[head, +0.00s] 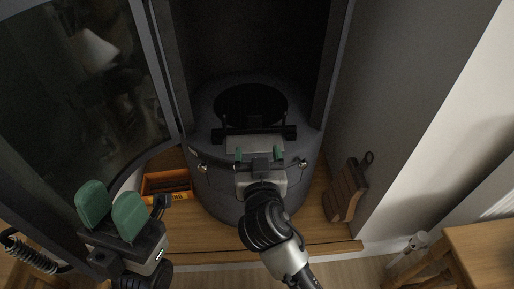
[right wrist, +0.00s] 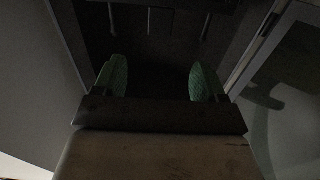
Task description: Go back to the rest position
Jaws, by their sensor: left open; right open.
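My left gripper (head: 112,208) is at the lower left of the head view. Its two green finger pads stand apart with nothing between them. My right gripper (head: 259,154) is near the middle of the head view, in front of a dark grey rounded body with a black round top. Its two small green fingertips are apart and I see nothing held. In the right wrist view the green fingers of the right gripper (right wrist: 158,80) stand wide apart, with only dark space between them.
A dark glass door (head: 85,80) stands at the left, close to my left gripper. The dark grey rounded body (head: 215,190) is in the middle. An orange box (head: 152,186) lies left of it. A brown brush-like thing (head: 345,190) and a wooden table (head: 480,250) are at the right.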

